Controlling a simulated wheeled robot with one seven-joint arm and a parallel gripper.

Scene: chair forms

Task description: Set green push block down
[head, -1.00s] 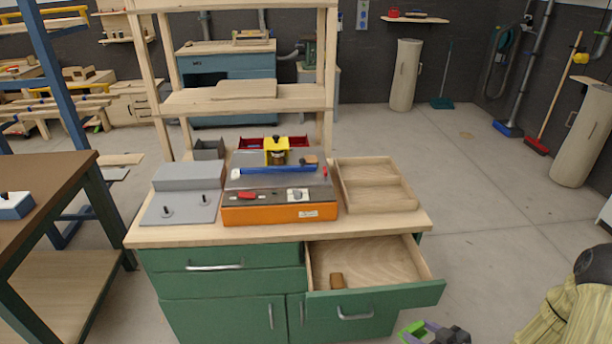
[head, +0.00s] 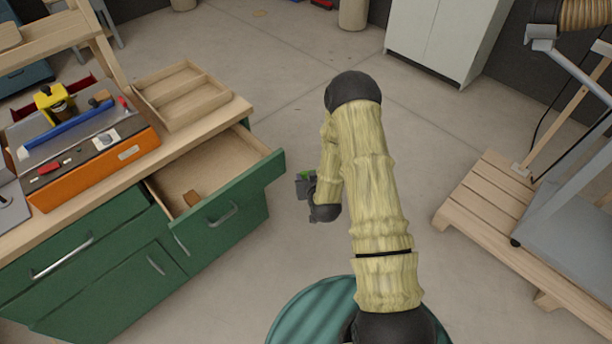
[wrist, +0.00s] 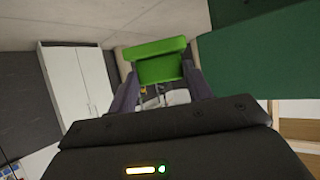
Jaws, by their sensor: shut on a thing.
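The green push block (wrist: 158,62) is between the fingers of my gripper (wrist: 165,92) in the wrist view. My gripper is shut on it and holds it up, clear of any surface that I can see. In the head view my gripper (head: 306,184) hangs right of the open drawer's front, and only a small green bit of the block (head: 305,174) shows. The rest of the block is hidden there by my gripper and arm.
A wooden pallet (head: 490,218) lies at right. Floor between is clear.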

